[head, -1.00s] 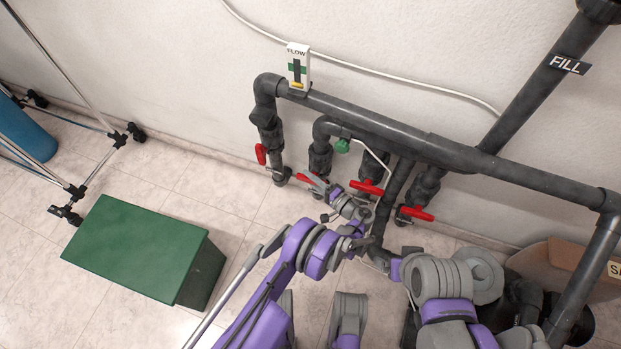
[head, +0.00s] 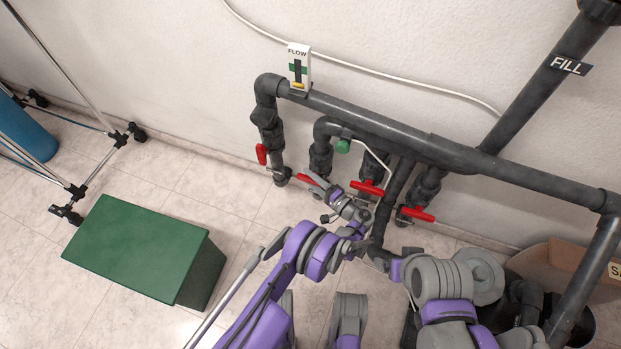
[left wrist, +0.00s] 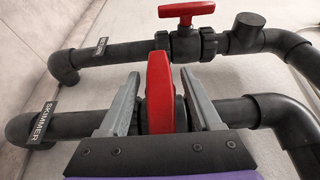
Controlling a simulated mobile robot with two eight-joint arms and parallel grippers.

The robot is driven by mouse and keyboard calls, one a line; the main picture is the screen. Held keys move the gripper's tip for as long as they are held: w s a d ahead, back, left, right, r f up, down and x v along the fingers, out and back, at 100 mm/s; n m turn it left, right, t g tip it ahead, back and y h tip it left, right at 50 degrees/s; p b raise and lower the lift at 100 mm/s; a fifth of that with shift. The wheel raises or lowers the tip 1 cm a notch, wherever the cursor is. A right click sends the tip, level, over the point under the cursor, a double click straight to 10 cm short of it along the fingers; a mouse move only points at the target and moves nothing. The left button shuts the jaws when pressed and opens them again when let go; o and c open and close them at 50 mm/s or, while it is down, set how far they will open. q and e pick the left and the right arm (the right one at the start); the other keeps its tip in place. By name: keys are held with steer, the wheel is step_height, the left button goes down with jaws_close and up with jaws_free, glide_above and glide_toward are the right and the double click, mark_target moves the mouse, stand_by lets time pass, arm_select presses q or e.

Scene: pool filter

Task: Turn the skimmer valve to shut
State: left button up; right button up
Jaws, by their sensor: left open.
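The skimmer valve's red handle (left wrist: 160,88) is in the middle of the left wrist view, on a dark pipe with a SKIMMER label (left wrist: 43,123). In that picture it appears long and upright, crosswise to the pipe. My left gripper (left wrist: 163,92) is open, with one grey finger on each side of the handle and gaps showing. In the head view, the left gripper (head: 330,189) is low by the pipes, beside a red handle (head: 309,180) that it partly covers. My right gripper is not visible.
Another red valve handle (left wrist: 187,10) sits on the pipe behind. The head view shows more red handles (head: 262,154) on the dark pipework along the wall. A green box (head: 140,250) stands on the floor at left, with bare floor between it and the pipes.

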arm_select(q)
steer(key=v, duration=1.1)
steer(key=shift+p, duration=0.35)
steer(key=shift+a, duration=0.1)
